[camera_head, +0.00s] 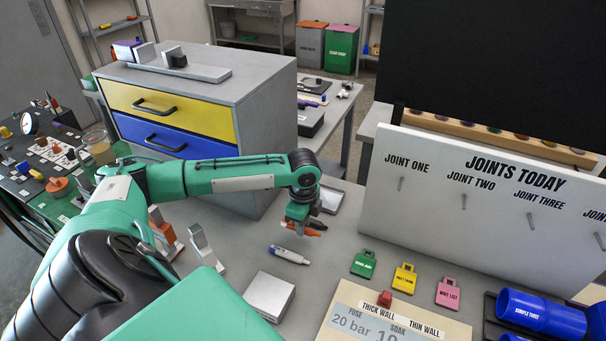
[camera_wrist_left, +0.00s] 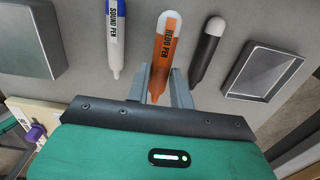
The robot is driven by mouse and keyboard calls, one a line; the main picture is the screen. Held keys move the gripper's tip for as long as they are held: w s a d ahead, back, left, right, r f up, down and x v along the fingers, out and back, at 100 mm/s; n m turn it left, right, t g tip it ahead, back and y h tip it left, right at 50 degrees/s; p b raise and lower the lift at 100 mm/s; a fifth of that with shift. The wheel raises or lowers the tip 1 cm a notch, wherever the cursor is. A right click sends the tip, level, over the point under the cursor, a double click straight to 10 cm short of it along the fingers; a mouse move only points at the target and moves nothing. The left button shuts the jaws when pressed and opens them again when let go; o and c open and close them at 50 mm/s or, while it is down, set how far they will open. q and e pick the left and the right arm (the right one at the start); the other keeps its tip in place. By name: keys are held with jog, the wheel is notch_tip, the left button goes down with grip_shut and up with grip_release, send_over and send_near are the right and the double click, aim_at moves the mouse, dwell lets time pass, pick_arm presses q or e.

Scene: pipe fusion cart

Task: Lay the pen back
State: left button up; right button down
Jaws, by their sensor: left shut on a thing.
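My left gripper (camera_head: 299,216) is low over the grey bench. It is shut on the orange redo pen (camera_wrist_left: 164,45), whose label reads REDO PEN. In the left wrist view the pen's lower part lies between the two fingers (camera_wrist_left: 160,90). The pen (camera_head: 290,225) shows as a small orange piece in the head view. I cannot tell if it touches the bench. The white sound pen (camera_head: 289,254) with a blue end lies on one side of it, also in the left wrist view (camera_wrist_left: 115,40). A black pen (camera_wrist_left: 207,50) lies on the other side. My right gripper is out of view.
A shallow grey tray (camera_wrist_left: 265,72) lies beyond the black pen. A grey block (camera_head: 268,296) stands near the sound pen. Green (camera_head: 364,264), yellow (camera_head: 404,279) and pink (camera_head: 449,293) tags lie to the right, before the joints board (camera_head: 480,200). A drawer cabinet (camera_head: 215,85) stands behind.

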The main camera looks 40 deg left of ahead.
pick_arm(q)
jog(key=shift+f, duration=0.3)
notch_tip(320, 180, down, 2)
jog(key=shift+f+p, duration=0.25)
jog(key=shift+p, duration=0.8)
jog(key=shift+f, duration=0.45)
jog(key=o, duration=0.9)
jog(key=shift+o, duration=0.2)
